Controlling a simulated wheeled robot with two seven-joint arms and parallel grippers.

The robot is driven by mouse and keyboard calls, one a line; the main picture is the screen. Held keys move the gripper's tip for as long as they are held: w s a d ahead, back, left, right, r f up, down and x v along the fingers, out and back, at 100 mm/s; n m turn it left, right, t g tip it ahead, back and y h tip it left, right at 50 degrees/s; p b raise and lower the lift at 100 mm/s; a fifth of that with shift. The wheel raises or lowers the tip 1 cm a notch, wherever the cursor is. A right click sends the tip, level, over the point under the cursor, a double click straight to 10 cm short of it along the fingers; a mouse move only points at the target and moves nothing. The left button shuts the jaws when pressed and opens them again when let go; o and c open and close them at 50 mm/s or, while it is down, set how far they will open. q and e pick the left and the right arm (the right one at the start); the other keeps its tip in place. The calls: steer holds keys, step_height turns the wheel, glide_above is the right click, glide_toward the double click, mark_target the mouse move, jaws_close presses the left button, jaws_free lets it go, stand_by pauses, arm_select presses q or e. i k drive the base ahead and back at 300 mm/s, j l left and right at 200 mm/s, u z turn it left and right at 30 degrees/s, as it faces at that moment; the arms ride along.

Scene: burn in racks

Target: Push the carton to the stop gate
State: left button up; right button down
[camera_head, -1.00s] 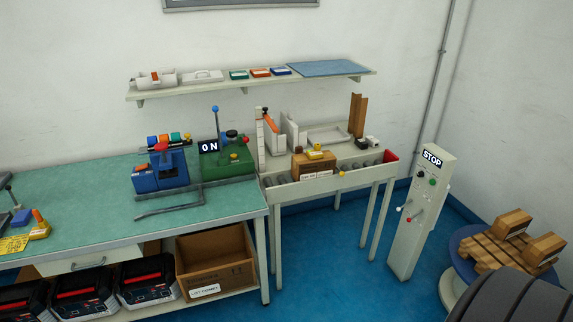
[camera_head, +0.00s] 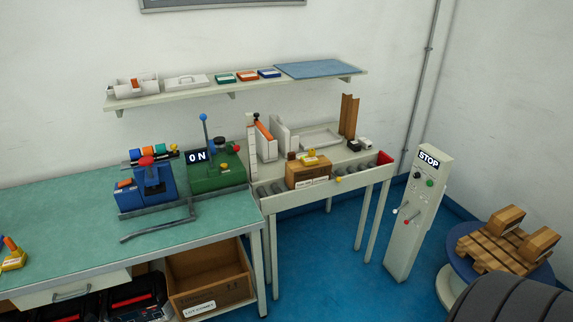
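A small brown carton (camera_head: 307,175) with white labels on its front sits on the roller conveyor (camera_head: 272,202), left of its middle. A yellow item (camera_head: 312,160) sits on or just behind the carton's top. A red plate (camera_head: 385,158) stands at the conveyor's right end; it may be the stop gate, but I cannot tell for sure. Several bare rollers show between the carton and the red plate. Neither of my grippers is in view, and nothing touches the carton.
A green-topped bench (camera_head: 70,228) with a blue fixture (camera_head: 146,190) and green fixture (camera_head: 217,172) adjoins the conveyor's left. A STOP post (camera_head: 410,225) stands to its right, near a round table (camera_head: 465,265) bearing wooden pallets. Blue floor lies open in front.

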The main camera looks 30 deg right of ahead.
mark_target(297, 175)
steer(key=i+j+z, duration=0.25)
steer(key=i, duration=0.2)
steer(key=i+j+z, duration=0.25)
steer(key=i, duration=0.15)
